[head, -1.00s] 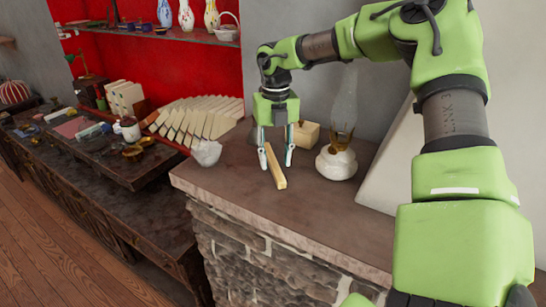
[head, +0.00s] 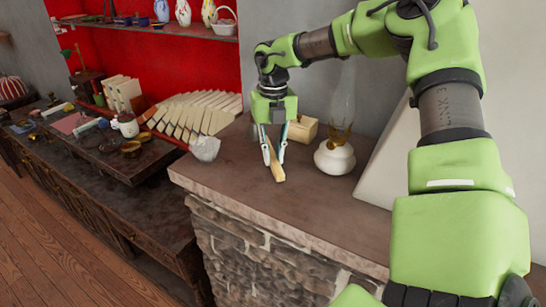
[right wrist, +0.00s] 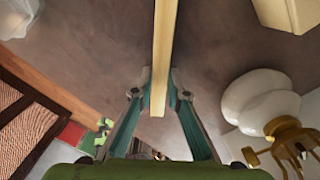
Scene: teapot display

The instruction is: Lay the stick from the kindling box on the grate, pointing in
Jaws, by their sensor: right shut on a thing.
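A pale wooden stick (head: 278,172) is between the fingers of my right gripper (head: 274,162), over the brown top of the stone ledge. The gripper points down and is shut on the stick. In the right wrist view the stick (right wrist: 165,45) runs lengthwise between the fingertips of my right gripper (right wrist: 160,82). I cannot tell whether the stick still touches the ledge. A pale wooden box (head: 304,130) stands just behind the gripper; I cannot tell if it is the kindling box. I cannot make out a grate. My left gripper is not in view.
A white oil lamp (head: 335,158) with a glass chimney stands right of the gripper, and shows in the right wrist view (right wrist: 262,100). A white scoop-like object (head: 205,148) is at the ledge's left edge. The ledge front (head: 285,212) is clear. A cluttered dark bench is left.

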